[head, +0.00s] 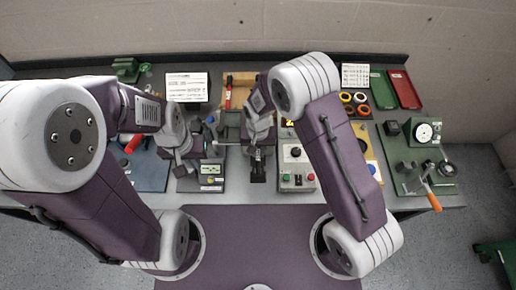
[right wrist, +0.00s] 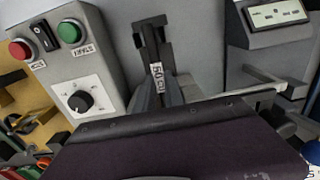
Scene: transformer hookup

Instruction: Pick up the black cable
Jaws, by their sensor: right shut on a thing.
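My right gripper (head: 258,163) is in the middle of the bench, left of the grey control box. It is shut on a dark piece that looks like the black cable (head: 258,175). In the right wrist view the black piece bears a small white label (right wrist: 157,76) and stands between the dark fingers. The rest of the cable is hidden or cannot be told from the fingers. My left gripper (head: 187,161) is over the bench further left, beside the dark meter box with a display (head: 211,169). Its finger gap is not clear.
The control box (head: 296,168) has a dial and red and green buttons; it also shows in the right wrist view (right wrist: 75,85). A blue mat (head: 150,180) lies left. A green fixture with a gauge (head: 424,132) and orange-handled lever stands right. Green and red trays (head: 404,88) lie behind.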

